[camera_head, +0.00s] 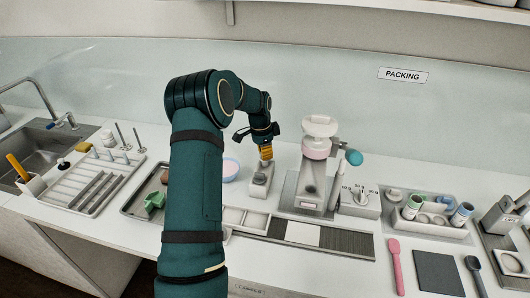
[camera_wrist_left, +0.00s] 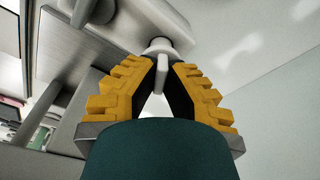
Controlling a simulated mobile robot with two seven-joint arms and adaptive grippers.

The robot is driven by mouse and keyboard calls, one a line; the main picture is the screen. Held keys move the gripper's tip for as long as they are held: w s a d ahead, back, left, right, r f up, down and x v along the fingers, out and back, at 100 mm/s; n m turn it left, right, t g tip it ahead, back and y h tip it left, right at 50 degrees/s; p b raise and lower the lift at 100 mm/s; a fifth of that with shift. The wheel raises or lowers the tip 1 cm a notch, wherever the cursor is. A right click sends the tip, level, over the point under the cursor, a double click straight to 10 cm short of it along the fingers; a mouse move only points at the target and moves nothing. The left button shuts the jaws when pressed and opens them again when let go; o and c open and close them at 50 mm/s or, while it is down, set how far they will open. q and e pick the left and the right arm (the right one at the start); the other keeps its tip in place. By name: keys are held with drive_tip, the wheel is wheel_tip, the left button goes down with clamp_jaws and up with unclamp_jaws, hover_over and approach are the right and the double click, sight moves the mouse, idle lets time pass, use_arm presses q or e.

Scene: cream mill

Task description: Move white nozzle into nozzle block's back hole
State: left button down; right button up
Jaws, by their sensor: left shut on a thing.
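My left gripper (camera_head: 266,153) has yellow fingers and points down over the back end of the small pale nozzle block (camera_head: 259,188). In the left wrist view the fingertips (camera_wrist_left: 161,63) are shut on the white nozzle (camera_wrist_left: 161,76), gripping its narrow part between them. The nozzle's wider round end (camera_wrist_left: 160,45) sits against or very near the grey block (camera_wrist_left: 125,22). I cannot tell how far it is in a hole. In the head view the fingers hide the nozzle and the block's holes. My right gripper is not in view.
A press-like machine (camera_head: 311,180) with a pink and white top stands just right of the block. A tray with a green piece (camera_head: 153,201) lies further left. A white sectioned tray (camera_head: 245,219) is in front.

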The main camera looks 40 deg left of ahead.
use_arm(q)
drive_tip(key=shift+f+b, duration=0.7)
drive_tip(key=shift+f, duration=0.6)
idle(0.4)
drive_tip(key=c, duration=1.1)
unclamp_jaws()
drive_tip(key=shift+o, duration=0.2)
drive_tip(key=shift+r, duration=0.1)
drive_tip(key=shift+r+p, duration=1.9)
drive_tip(key=shift+r, duration=1.05)
drive_tip(key=shift+s+f, duration=0.1)
